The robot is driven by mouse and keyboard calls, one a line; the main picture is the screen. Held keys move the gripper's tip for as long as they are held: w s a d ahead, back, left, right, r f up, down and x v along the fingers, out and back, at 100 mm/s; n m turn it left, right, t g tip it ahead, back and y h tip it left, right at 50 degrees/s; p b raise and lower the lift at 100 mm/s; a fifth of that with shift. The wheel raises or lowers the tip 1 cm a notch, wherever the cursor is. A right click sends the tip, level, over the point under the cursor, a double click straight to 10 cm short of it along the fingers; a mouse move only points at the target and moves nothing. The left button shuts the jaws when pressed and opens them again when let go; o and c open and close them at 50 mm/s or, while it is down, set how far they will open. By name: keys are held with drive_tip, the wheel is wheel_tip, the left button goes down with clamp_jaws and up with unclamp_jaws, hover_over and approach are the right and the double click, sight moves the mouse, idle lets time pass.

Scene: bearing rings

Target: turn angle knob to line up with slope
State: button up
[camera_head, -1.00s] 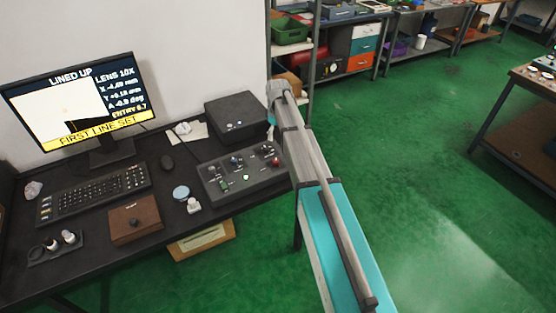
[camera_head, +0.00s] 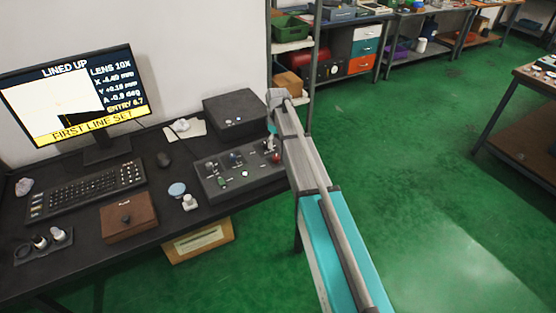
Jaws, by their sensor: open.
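A dark control box (camera_head: 222,184) with several small knobs and levers lies on the black desk. A red knob (camera_head: 276,158) stands at its right end; I cannot tell which control is the angle knob. The monitor (camera_head: 75,95) reads "LINED UP", "LENS 10X", A about -0.9 deg and "FIRST LINE SET", with a dark sloped shape on a white field. My gripper (camera_head: 271,142) shows small at the end of my arm, over the back right of the control box. It is open; its fingers are partly hidden, and contact with any knob cannot be seen.
A black box (camera_head: 236,112) stands behind the control box. A shelf post (camera_head: 312,70) rises close behind my arm.

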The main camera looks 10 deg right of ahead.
sight(276, 156)
drive_tip(key=shift+s+a+f+b, duration=0.1)
drive_tip(key=shift+f+b, duration=3.15)
drive_tip(key=shift+f, duration=0.25)
clamp_jaws()
drive_tip(key=shift+d, duration=0.2)
drive_tip(key=shift+a, duration=0.1)
